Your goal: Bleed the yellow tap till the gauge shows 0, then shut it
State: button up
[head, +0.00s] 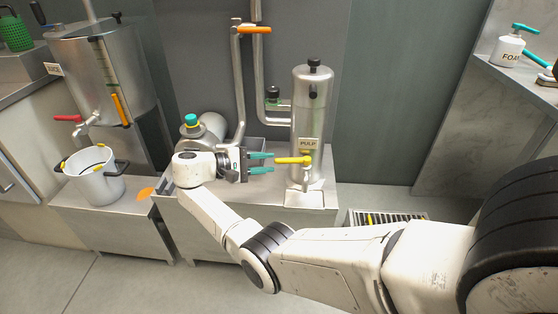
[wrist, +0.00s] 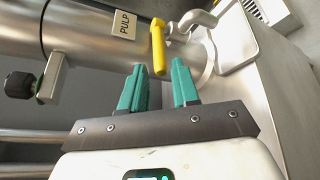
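The yellow tap (head: 293,160) is a lever handle on a spout low on the steel cylinder (head: 312,115) labelled PULP. Its handle points left toward my gripper (head: 272,162) in the head view. In the wrist view, the yellow handle (wrist: 158,48) lies just beyond the gap between the teal fingertips of my gripper (wrist: 158,72). The fingers are open, with nothing between them. No gauge reading can be made out in either view.
An orange-handled valve (head: 254,28) is on the pipes above. A steel tank with a red tap (head: 68,118) and a pot (head: 94,178) stand left. A floor grate (head: 388,217) lies right.

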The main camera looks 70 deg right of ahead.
jog(key=shift+v, duration=2)
jog(key=shift+c, duration=0.4)
